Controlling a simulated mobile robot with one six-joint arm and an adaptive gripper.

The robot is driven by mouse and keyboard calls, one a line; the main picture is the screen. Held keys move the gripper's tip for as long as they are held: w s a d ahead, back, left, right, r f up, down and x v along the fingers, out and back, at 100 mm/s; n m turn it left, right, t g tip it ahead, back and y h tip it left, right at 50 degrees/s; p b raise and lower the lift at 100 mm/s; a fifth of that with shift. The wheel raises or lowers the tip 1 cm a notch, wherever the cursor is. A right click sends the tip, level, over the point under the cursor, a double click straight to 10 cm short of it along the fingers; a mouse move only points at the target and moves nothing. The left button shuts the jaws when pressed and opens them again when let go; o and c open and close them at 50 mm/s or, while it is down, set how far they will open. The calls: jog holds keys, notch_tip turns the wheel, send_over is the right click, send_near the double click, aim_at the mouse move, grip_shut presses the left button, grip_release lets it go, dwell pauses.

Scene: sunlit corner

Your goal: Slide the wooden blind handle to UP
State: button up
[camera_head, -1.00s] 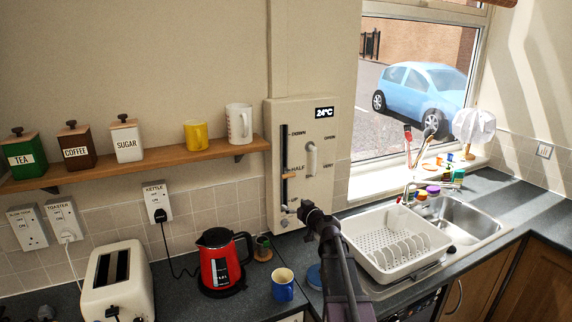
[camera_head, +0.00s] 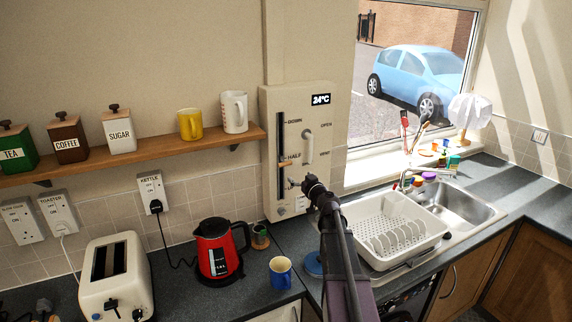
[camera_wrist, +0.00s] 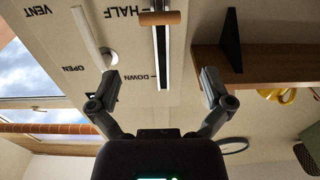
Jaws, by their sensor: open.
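The pale wall panel (camera_head: 270,205) has a dark vertical slot (camera_head: 281,135) marked DOWN near its top and HALF lower down. An UP mark cannot be made out in the head view. The wrist view looks upside down and shows the wooden handle (camera_wrist: 160,17) beside HALF. My gripper (camera_head: 294,183) is in front of the lower panel. In the wrist view its fingers are spread wide and empty (camera_wrist: 160,78), with the slot passing between them and the handle beyond the tips.
A white lever (camera_head: 308,147) marked OPEN and VENT is on the panel, right of the slot. A wooden shelf (camera_head: 150,155) with jars and mugs ends at the panel's left. A red kettle (camera_head: 217,250), blue mug (camera_head: 281,273) and dish rack (camera_head: 375,232) stand below.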

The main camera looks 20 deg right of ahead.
aim_at(286, 164)
jog(key=w, duration=1.2)
jog(key=shift+w+a, duration=0.25)
jog(key=c, duration=1.1)
jog(key=shift+o, duration=0.2)
notch_tip(286, 164, down, 15)
jog(key=b, duration=1.5)
jog(key=shift+f, duration=0.1)
jog(key=shift+s, duration=0.1)
jog(key=o, duration=1.1)
jog(key=shift+f, duration=0.15)
jog(key=shift+c, duration=0.2)
